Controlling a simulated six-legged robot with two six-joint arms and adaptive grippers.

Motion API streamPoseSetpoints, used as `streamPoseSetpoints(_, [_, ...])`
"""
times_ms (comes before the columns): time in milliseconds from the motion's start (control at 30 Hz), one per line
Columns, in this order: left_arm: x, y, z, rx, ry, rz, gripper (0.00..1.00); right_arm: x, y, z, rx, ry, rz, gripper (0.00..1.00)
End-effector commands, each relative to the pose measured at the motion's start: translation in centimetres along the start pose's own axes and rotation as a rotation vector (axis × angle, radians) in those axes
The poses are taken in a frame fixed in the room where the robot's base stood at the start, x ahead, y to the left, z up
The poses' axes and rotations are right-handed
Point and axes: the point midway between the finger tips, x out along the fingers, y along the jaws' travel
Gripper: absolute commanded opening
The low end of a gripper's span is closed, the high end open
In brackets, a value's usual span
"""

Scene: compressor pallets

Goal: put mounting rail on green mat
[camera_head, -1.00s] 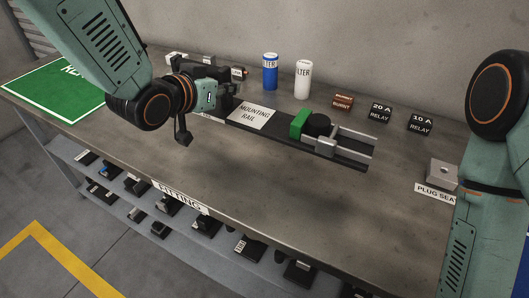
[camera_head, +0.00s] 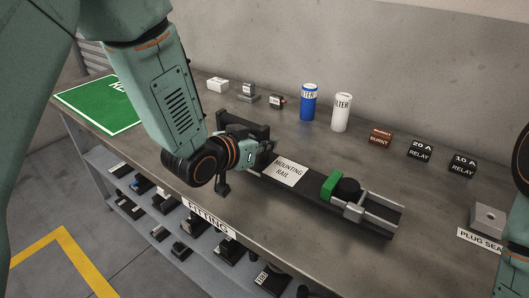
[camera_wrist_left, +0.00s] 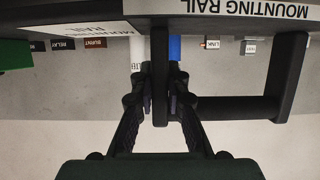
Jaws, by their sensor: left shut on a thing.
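The mounting rail (camera_head: 318,193) is a long dark bar with a white name label, lying lengthwise over the grey workbench. A green block (camera_head: 333,184), a black round part and metal strips sit toward its right end. A black frame-like handle (camera_head: 232,128) stands near its left end. My left gripper (camera_head: 262,154) is at that end, shut on the handle. In the left wrist view the fingers (camera_wrist_left: 160,98) close around a black handle bar (camera_wrist_left: 160,55). I cannot tell whether the rail touches the bench. The green mat (camera_head: 92,104) lies flat at the bench's far left. My right gripper is out of view.
A blue filter (camera_head: 309,103), a white filter (camera_head: 342,113), a burnt relay (camera_head: 381,137) and two labelled relays (camera_head: 421,151) stand along the back. A plug seat (camera_head: 488,218) is at the right. Small parts stand behind my left gripper. A lower shelf holds several dark parts.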

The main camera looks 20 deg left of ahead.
Motion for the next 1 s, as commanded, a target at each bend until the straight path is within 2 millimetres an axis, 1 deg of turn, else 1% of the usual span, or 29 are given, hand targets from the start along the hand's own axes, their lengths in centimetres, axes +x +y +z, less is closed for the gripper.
streamPoseSetpoints(67, [0.4, -0.1, 0.8, -0.002, 0.005, -0.001, 0.00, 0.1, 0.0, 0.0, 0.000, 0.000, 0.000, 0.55])
streamPoseSetpoints(133, [0.6, -0.1, 1.1, -0.002, 0.008, -0.001, 0.00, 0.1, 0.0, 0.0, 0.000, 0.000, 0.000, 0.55])
streamPoseSetpoints(533, [0.7, -0.1, 1.4, -0.001, 0.008, -0.001, 0.00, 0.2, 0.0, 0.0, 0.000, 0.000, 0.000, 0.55])
streamPoseSetpoints(567, [0.7, 0.0, 1.7, 0.000, 0.001, 0.000, 0.16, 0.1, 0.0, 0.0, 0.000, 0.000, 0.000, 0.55])
streamPoseSetpoints(800, [0.7, 0.0, 1.6, 0.000, 0.002, -0.001, 0.37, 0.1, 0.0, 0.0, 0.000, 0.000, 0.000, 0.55])
streamPoseSetpoints(1000, [0.7, 0.0, 1.5, 0.000, 0.004, -0.001, 0.37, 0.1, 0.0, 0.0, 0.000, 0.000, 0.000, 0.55])
